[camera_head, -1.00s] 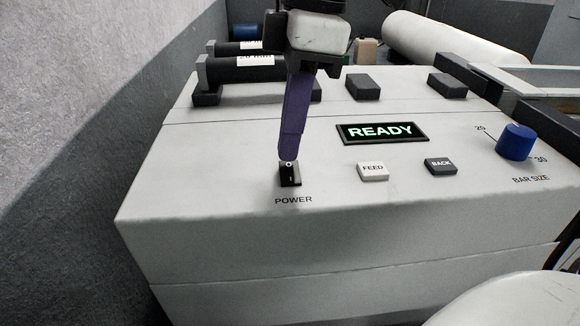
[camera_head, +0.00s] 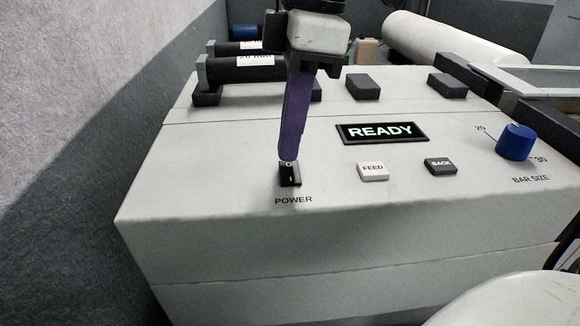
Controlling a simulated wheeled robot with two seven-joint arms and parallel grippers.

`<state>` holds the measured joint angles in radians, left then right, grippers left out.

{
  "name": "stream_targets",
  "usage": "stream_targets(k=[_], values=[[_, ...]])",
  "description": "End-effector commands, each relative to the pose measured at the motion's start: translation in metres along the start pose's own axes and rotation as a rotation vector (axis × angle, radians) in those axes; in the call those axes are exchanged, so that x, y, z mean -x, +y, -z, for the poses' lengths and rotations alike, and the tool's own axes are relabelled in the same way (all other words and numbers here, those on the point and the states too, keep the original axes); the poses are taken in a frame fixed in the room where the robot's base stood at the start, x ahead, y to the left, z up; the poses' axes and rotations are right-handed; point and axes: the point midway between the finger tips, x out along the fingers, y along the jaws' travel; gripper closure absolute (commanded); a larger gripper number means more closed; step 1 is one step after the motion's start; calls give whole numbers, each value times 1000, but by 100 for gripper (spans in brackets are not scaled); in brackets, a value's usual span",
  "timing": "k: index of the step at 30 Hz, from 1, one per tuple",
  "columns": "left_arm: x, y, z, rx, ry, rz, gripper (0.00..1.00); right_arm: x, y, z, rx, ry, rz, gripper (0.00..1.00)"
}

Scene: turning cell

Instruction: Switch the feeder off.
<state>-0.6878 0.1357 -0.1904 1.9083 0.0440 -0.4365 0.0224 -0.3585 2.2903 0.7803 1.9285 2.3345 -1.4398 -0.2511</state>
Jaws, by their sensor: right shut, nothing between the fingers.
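The feeder (camera_head: 220,220) is a pale box with controls on its sloped top. Its black power rocker switch (camera_head: 290,178) sits above the word POWER. My right gripper (camera_head: 288,160) points down from above with its purple fingers shut and empty. The fingertips are at the far end of the switch and cover part of it; I cannot tell whether they press on it. The display (camera_head: 382,132) is lit and reads READY in green. My left gripper is not in view.
A FEED button (camera_head: 373,171), a BACK button (camera_head: 440,166) and a blue BAR SIZE knob (camera_head: 515,142) lie to the right of the switch. Dark rollers (camera_head: 245,71) stand at the back left. A grey wall rises on the left.

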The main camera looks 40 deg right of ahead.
Motion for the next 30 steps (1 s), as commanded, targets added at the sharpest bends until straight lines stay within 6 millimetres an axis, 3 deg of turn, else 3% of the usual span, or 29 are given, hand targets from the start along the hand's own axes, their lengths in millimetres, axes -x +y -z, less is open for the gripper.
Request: stream_targets(k=[30], values=[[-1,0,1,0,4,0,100,-10,0,-2,-1,0,0,100]])
